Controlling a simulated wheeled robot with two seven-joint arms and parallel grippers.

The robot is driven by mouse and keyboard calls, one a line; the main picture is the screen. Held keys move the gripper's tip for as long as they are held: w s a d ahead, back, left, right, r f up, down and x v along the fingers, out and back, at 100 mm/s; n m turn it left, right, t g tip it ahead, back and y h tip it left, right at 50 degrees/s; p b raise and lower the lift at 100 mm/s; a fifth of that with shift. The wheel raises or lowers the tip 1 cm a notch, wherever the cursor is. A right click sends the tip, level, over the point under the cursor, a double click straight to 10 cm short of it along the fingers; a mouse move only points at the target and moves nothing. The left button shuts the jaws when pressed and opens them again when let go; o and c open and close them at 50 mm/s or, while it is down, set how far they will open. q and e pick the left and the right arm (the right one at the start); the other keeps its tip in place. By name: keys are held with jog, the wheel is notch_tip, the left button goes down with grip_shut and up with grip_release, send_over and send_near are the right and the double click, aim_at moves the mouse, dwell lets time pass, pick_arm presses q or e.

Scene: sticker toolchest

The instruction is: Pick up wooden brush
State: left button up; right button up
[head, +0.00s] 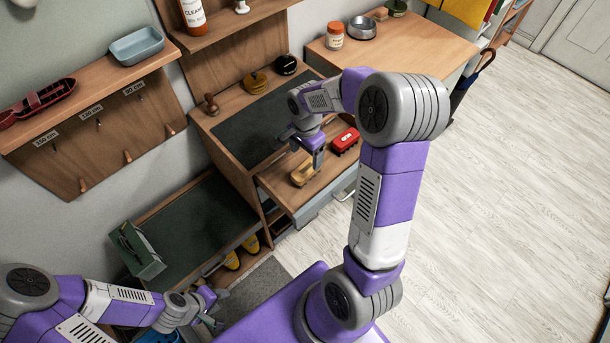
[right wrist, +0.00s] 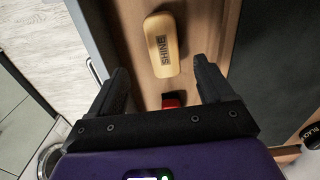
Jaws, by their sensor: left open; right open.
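A tan wooden brush (head: 303,174) lies in the open drawer (head: 283,191) of the wooden bench. In the right wrist view its block (right wrist: 163,46) shows dark lettering that reads "SHINE". My right gripper (head: 316,160) is above the drawer, close to the brush. In the right wrist view the open fingers of this gripper (right wrist: 161,74) are apart, with the brush just beyond the fingertips and nothing held. My left gripper (head: 215,308) is low at the bottom left of the head view, open and away from the drawer.
A red object (head: 345,141) lies in the same drawer, beside the brush; it also shows in the right wrist view (right wrist: 172,101). A yellow-brown tin (head: 256,82) and a black tin (head: 286,65) stand on the bench top. A green box (head: 137,250) sits on the lower bench.

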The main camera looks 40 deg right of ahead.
aim_at(306, 168)
notch_tip(306, 168, down, 3)
jog(key=shift+r+b, duration=0.2)
jog(key=shift+b, duration=0.45)
jog(key=f+b, duration=0.1)
jog(key=f, duration=0.1)
jog(key=f+b, duration=0.1)
jog(key=f, duration=0.1)
jog(key=f+b, duration=0.1)
jog(key=f, duration=0.2)
jog(key=shift+w+d, duration=0.25)
jog(key=shift+w, duration=0.05)
pick_arm(q)
notch_tip(306, 168, down, 5)
jog(key=shift+f, duration=0.1)
pick_arm(e)
jog(key=shift+r, duration=0.1)
jog(key=c, duration=1.1)
pick_arm(q)
notch_tip(306, 168, up, 4)
jog(key=p, duration=0.3)
jog(key=shift+f+p, duration=0.1)
jog(key=shift+p, duration=0.3)
pick_arm(e)
notch_tip(306, 168, up, 10)
jog(key=shift+r, duration=0.1)
